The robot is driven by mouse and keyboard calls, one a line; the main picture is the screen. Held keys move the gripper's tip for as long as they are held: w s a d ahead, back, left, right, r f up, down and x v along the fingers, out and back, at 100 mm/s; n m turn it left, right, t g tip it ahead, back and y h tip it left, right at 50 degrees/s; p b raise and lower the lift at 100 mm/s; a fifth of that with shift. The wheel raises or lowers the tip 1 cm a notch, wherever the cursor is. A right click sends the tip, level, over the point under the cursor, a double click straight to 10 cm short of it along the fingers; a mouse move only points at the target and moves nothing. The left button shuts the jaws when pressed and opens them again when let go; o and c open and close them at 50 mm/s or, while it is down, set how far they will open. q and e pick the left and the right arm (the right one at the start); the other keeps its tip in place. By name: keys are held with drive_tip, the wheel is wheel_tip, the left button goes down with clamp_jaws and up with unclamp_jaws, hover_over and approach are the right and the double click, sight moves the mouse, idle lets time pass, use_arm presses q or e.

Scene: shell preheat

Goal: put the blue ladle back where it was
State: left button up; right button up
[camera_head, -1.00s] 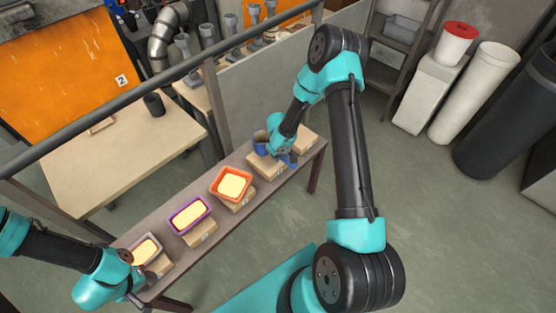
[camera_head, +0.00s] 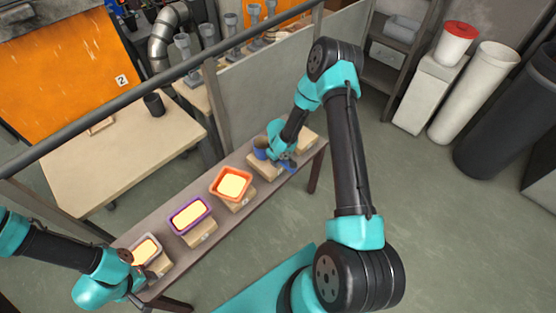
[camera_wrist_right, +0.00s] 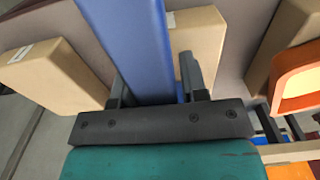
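The blue ladle (camera_head: 260,153) is at the far right part of the narrow bench, over a tan block. My right gripper (camera_head: 286,162) is at it. In the right wrist view, a broad blue part of the ladle (camera_wrist_right: 125,45) runs between the two dark fingers of my right gripper (camera_wrist_right: 153,88), which look shut on it. Whether the ladle touches the block is hard to tell. My left gripper (camera_head: 137,288) is low at the left, beside the grey tray (camera_head: 157,251) with glowing yellow filling; its fingers are too small to read.
An orange tray (camera_head: 248,176) and a purple tray (camera_head: 209,209) with glowing fillings stand on blocks along the bench (camera_head: 238,221). An empty tan block (camera_head: 308,137) is at the bench's far right end. A partition panel (camera_head: 262,95) stands behind.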

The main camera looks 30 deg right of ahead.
drive_tip(key=shift+o, duration=1.3)
wheel_tip(320, 180, up, 12)
drive_tip(key=shift+s+r, duration=0.1)
drive_tip(key=shift+s, duration=0.05)
drive_tip(key=s+a+f+m+y, duration=0.2)
drive_tip(key=s+a, duration=0.6)
drive_tip(key=s, duration=0.1)
drive_tip(key=s+a+f+m+y, duration=0.1)
drive_tip(key=s+a+f+m, duration=0.1)
drive_tip(key=s+a, duration=0.7)
drive_tip(key=shift+s+f+t+y, duration=0.3)
drive_tip(key=shift+s+f+y, duration=0.15)
drive_tip(key=shift+f, duration=0.3)
